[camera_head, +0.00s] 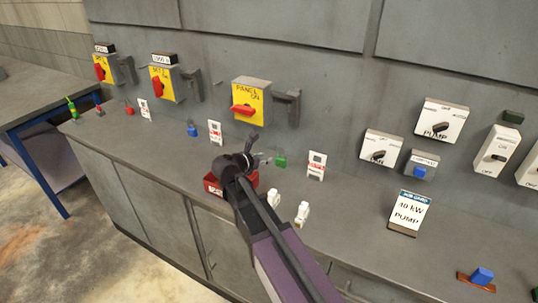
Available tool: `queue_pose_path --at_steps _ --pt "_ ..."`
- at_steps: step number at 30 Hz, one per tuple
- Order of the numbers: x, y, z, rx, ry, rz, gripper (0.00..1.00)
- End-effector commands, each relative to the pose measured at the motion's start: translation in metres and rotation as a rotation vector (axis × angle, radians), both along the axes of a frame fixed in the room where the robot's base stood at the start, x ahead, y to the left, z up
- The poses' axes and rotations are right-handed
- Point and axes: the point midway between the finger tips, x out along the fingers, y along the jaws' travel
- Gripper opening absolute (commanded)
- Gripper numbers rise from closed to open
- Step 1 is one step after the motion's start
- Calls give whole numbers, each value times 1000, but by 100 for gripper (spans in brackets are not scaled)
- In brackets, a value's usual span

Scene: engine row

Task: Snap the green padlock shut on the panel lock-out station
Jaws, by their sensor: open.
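The green padlock (281,161) is on the grey bench top, below the panel lock-out station (252,88). Its shackle is too small to make out. The station is a yellow box labelled PANEL with a red handle (244,109), fixed to the wall, with a dark bracket (287,107) on its right. My gripper (263,148) is open, just left of the green padlock and below the station. Its fingers appear empty. I cannot tell whether a finger touches the padlock.
A red box (214,185) is partly hidden behind my arm. Blue (192,131) and red (129,110) padlocks, white tags (316,165) and a pump sign (407,213) stand along the bench. The bench between tags and sign is clear.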

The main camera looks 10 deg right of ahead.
Motion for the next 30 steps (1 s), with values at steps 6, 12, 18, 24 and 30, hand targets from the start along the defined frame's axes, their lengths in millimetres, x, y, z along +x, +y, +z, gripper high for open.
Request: queue_pose_path --at_steps 6,12,18,24,30 --pt "-3 3 2 0 0 1 43" --pt "-3 3 1 0 0 0 43" --pt "-3 3 1 0 0 0 43" --pt "-3 3 2 0 0 0 43" --pt "-3 3 10 0 0 0 43"
